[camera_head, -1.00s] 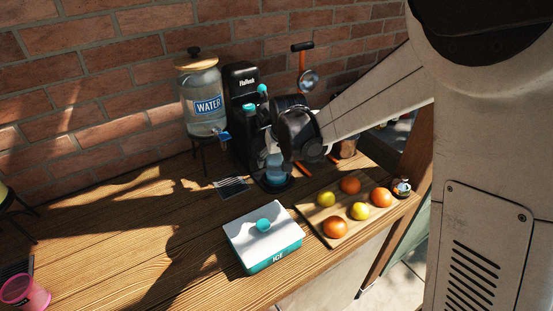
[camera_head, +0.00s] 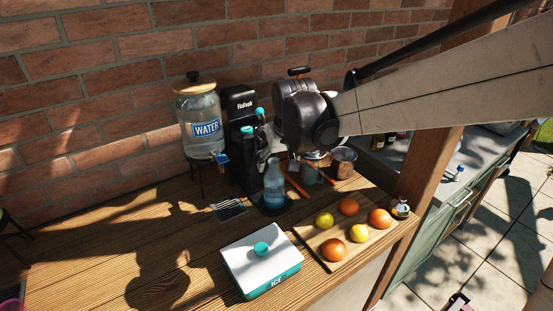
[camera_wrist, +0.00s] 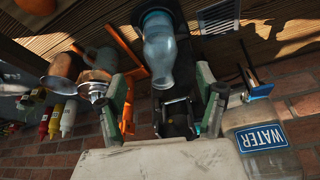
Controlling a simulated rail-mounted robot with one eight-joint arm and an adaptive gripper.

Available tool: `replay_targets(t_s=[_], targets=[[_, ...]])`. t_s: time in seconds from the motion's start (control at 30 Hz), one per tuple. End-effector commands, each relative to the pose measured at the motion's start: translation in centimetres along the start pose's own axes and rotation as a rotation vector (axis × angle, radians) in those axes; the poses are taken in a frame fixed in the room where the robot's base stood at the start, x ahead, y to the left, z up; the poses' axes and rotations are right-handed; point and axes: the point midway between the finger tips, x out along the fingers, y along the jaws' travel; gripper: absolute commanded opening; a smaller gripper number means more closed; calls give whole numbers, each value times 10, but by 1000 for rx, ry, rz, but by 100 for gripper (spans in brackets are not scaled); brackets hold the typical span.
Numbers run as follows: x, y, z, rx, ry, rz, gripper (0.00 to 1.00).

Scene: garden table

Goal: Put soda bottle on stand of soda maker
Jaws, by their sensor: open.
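The soda bottle (camera_head: 274,186), clear blue, stands upright on the round dark stand (camera_head: 284,208) at the foot of the black soda maker (camera_head: 240,106). In the wrist view the bottle (camera_wrist: 158,52) appears upside down, its neck toward me, with the soda maker (camera_wrist: 172,112) beyond it. My gripper (camera_wrist: 164,98) is open, with its green-edged fingers spread wide to either side of the bottle's neck in that picture and nothing between them. In the head view the gripper's dark body is right of the bottle and apart from it; its fingertips are hard to make out.
A water dispenser (camera_head: 202,119) stands left of the soda maker. A white and teal ice box (camera_head: 262,262) and a fruit board (camera_head: 325,234) are in front. The table's left side is mostly clear.

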Motion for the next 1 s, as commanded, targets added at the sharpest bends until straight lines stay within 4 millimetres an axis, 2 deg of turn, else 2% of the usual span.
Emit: replay_targets(t_s=[0.17,0.37,0.5,0.7,1.0], targets=[[-11,2,2,3,2,1,69],[-44,22,28,35,28,15,69],[-76,42,60,71,58,32,69],[-112,64,110,122,100,58,69],[-144,86,192,196,164,100,69]])
